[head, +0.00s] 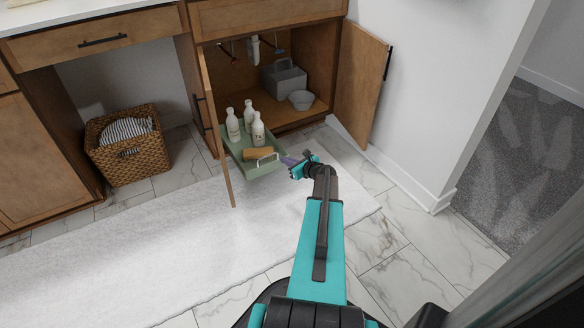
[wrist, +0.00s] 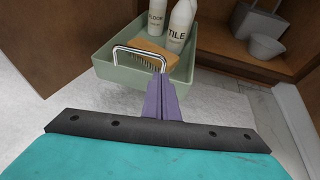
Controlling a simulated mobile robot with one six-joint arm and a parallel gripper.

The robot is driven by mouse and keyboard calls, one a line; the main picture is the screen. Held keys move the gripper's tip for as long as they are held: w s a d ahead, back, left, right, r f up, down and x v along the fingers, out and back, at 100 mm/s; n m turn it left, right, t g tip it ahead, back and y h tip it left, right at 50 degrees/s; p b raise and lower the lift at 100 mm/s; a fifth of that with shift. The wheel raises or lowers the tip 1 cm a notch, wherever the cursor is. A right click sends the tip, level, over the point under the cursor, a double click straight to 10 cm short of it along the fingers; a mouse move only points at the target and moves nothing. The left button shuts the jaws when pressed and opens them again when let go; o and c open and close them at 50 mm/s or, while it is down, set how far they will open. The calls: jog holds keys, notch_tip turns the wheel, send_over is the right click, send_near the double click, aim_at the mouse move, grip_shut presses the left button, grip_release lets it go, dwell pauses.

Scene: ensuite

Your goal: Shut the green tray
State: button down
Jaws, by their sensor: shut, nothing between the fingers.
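The green tray (head: 265,172) is pulled out of the open under-sink cabinet, past its front, at floor level. It holds several white bottles (head: 233,125) and a wooden brush (head: 258,153). A metal handle (head: 268,160) stands at its front edge. In the wrist view the tray (wrist: 128,78) lies ahead, with its handle (wrist: 140,56) just beyond my fingers. My gripper (head: 287,161) is shut and empty, close in front of the tray's handle. In the wrist view its purple fingers (wrist: 162,98) point at the handle's right end. I cannot tell whether they touch it.
The left cabinet door (head: 217,140) and right cabinet door (head: 362,80) stand open on either side. Inside are a grey caddy (head: 284,80) and a grey bucket (head: 301,100). A wicker basket (head: 128,160) stands left. A white rug (head: 160,240) covers the floor in front.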

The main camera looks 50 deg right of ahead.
jog(key=shift+w+d+r+b, duration=0.15)
jog(key=shift+w+r+b, duration=0.1)
jog(key=shift+w, duration=0.5)
jog(key=shift+w+d+r+b, duration=0.15)
jog(key=shift+w+b, duration=0.05)
jog(key=shift+w, duration=0.5)
jog(key=shift+w, duration=0.1)
